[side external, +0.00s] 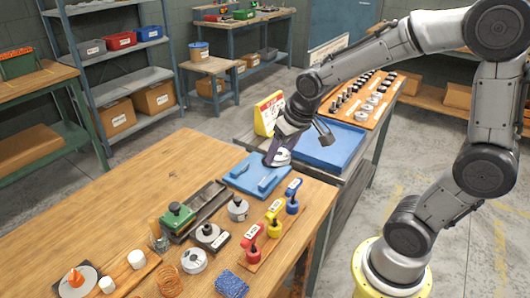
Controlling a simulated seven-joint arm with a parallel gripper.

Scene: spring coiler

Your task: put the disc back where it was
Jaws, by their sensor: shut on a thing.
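My gripper (277,158) is shut on a small pale grey disc (283,155). The gripper and disc are over the far right part of a blue pad (240,180) on the wooden table. I cannot tell whether the disc touches the pad. The fingers hide part of the disc. Other round metal pieces stand nearer on the table: one (238,209) just in front of the pad, one (209,234) on a dark base, and a pale one (194,261) further forward.
Red, yellow and blue clamp-like tools (273,222) stand in a row at the table's right edge. A green-topped block (178,217) and dark channel (205,203) lie left of the pad.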

